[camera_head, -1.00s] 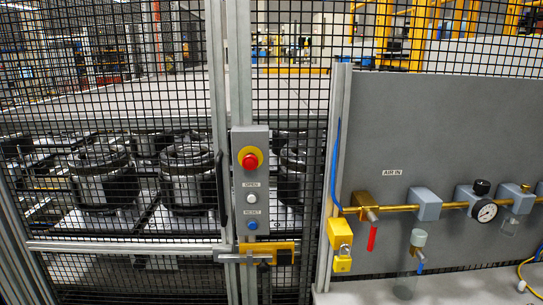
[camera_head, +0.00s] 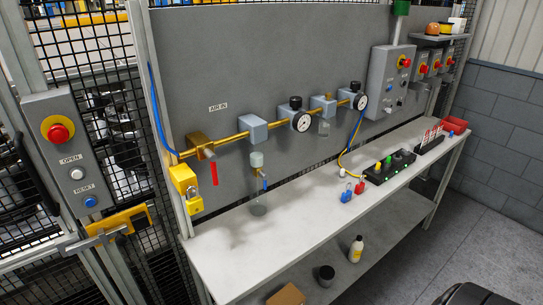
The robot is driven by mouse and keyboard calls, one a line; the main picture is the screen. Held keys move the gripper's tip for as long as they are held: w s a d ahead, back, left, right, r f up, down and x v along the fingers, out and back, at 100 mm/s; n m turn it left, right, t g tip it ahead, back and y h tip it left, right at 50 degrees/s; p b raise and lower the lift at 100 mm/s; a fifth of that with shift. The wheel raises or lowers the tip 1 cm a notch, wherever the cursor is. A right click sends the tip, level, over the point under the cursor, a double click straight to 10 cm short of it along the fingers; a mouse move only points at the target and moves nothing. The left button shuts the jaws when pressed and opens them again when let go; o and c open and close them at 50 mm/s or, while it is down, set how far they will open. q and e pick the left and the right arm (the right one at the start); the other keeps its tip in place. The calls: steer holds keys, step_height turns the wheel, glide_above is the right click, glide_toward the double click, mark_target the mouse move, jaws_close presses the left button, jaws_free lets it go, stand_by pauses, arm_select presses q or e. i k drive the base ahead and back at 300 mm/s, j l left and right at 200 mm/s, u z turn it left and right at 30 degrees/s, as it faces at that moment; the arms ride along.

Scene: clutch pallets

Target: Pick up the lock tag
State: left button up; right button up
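Several red-and-white tags (camera_head: 432,135) stand upright in a dark holder (camera_head: 431,146) at the right part of the workbench; I take these as the lock tags, but their print is too small to read. A blue padlock (camera_head: 346,195) and a red padlock (camera_head: 360,187) are on the bench top near its front edge. Neither of my grippers shows in the head view.
The workbench (camera_head: 245,248) has clear top space at its left and middle. A black box with colored knobs (camera_head: 389,167) and a red bin (camera_head: 454,125) are on it. A bottle (camera_head: 356,249) and dark cup (camera_head: 326,275) are on the lower shelf. Mesh fence stands left; open floor (camera_head: 440,222) right.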

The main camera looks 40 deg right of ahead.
mark_target(432, 135)
steer(key=z, duration=2.25)
steer(key=i+l+z, duration=0.3)
steer(key=i, duration=0.2)
steer(key=i+z, duration=0.3)
steer(key=i, duration=0.15)
steer(key=i+l, duration=0.15)
steer(key=i, duration=0.7)
steer(key=i+l, duration=0.15)
steer(key=i, duration=0.65)
